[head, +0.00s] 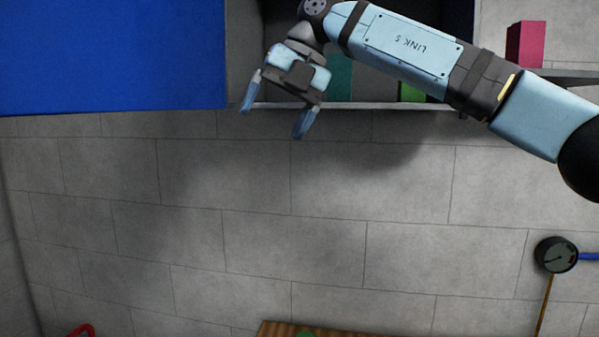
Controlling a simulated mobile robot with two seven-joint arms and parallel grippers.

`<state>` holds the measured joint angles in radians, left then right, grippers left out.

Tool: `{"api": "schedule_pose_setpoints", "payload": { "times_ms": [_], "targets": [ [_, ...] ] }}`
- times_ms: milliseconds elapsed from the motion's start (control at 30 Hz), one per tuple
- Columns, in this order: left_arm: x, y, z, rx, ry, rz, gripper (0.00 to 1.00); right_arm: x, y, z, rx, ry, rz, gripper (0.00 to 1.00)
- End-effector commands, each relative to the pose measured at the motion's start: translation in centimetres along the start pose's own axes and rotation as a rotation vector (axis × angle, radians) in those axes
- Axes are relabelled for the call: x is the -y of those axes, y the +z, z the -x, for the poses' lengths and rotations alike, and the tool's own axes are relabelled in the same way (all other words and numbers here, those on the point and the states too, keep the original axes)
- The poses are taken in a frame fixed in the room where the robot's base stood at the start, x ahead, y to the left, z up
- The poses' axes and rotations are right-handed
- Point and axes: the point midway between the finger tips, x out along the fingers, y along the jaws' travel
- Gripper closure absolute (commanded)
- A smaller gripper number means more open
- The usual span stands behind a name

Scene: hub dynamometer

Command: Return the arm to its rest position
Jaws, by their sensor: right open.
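My right arm comes in from the right edge of the head view and reaches across the top. Its light blue link is marked "LINK 5". My right gripper (274,119) hangs at the arm's end with its two blue fingertips spread apart and nothing between them. It shows in front of the lower edge of a shelf box (370,106) on the wall. My left gripper is not in view.
A large blue panel (112,55) fills the upper left. Teal (341,80), green (411,92) and pink (527,45) blocks stand on shelves behind the arm. A round gauge (556,255) is at the right. A wooden top (330,329) shows at the bottom edge.

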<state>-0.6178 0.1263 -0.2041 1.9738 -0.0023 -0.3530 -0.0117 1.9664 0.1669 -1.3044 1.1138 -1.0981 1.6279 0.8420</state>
Motion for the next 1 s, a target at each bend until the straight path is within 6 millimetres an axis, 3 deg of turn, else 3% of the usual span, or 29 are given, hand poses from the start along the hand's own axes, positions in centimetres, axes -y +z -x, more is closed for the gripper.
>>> {"api": "schedule_pose_setpoints", "payload": {
  "times_ms": [33, 100, 300, 500, 667, 867, 1000],
  "targets": [
    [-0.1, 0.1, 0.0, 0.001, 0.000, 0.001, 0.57, 0.1, 0.1, -3.4, -0.053, 0.093, 0.021, 0.15],
    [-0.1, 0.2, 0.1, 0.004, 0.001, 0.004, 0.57, -0.1, 0.0, -6.9, -0.106, 0.222, 0.043, 0.15],
    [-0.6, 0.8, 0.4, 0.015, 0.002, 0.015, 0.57, -0.4, -1.2, -14.9, -0.217, 0.606, 0.045, 0.15],
    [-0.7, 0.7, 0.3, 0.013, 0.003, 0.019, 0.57, 0.3, -2.5, -20.3, -0.265, 0.988, -0.053, 0.15],
    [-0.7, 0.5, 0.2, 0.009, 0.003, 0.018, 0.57, 2.2, -3.2, -23.5, -0.257, 1.272, -0.197, 0.15],
    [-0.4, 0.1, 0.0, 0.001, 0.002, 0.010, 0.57, 6.6, -3.8, -27.2, -0.192, 1.575, -0.459, 0.15],
    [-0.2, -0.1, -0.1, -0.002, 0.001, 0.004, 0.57, 11.1, -4.5, -30.3, -0.115, 1.737, -0.690, 0.15]
  ]
}}
